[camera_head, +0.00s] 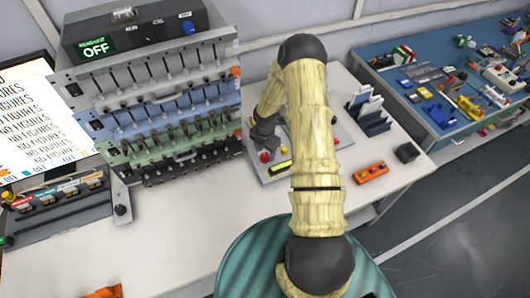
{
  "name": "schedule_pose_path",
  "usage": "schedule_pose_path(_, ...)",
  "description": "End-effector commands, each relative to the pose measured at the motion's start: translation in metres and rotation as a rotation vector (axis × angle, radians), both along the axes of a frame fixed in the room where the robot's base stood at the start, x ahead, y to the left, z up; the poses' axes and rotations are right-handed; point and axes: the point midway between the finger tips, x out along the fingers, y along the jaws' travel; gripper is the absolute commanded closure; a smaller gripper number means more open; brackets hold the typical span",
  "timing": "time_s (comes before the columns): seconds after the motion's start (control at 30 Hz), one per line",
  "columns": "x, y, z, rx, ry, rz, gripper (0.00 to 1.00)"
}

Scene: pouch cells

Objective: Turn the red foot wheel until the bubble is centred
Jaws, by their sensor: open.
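A grey plate (262,174) lies on the white bench, partly hidden behind my arm. A red round knob (265,156), which looks like the red foot wheel, is at its left side. A small yellow-green vial (280,168) in a dark frame sits just in front of it; the bubble is too small to make out. My gripper (262,143) is dark, points down and is open, just behind and above the red knob. I cannot tell whether its fingers touch the knob. Another small red part (336,141) shows to the right of my arm.
A tall instrument rack (165,90) with a display reading OFF stands close on the left. An orange box (371,172), a black block (407,152) and a card holder (370,118) stand to the right. The bench front (190,225) is mostly clear. A blue table (400,65) holds many small parts.

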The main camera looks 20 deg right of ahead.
Motion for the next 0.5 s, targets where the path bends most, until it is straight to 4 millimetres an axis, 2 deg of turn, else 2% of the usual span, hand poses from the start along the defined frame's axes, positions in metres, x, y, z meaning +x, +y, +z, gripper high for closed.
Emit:
schedule_pose_path(0.2, 0.0, 0.0, -0.018, -0.001, 0.0, 0.0, 0.46)
schedule_pose_path(0.47, 0.0, 0.0, -0.02, 0.0, -0.001, 0.0, 0.46)
schedule_pose_path(0.5, 0.0, 0.0, -0.02, -0.001, 0.0, 0.0, 0.5)
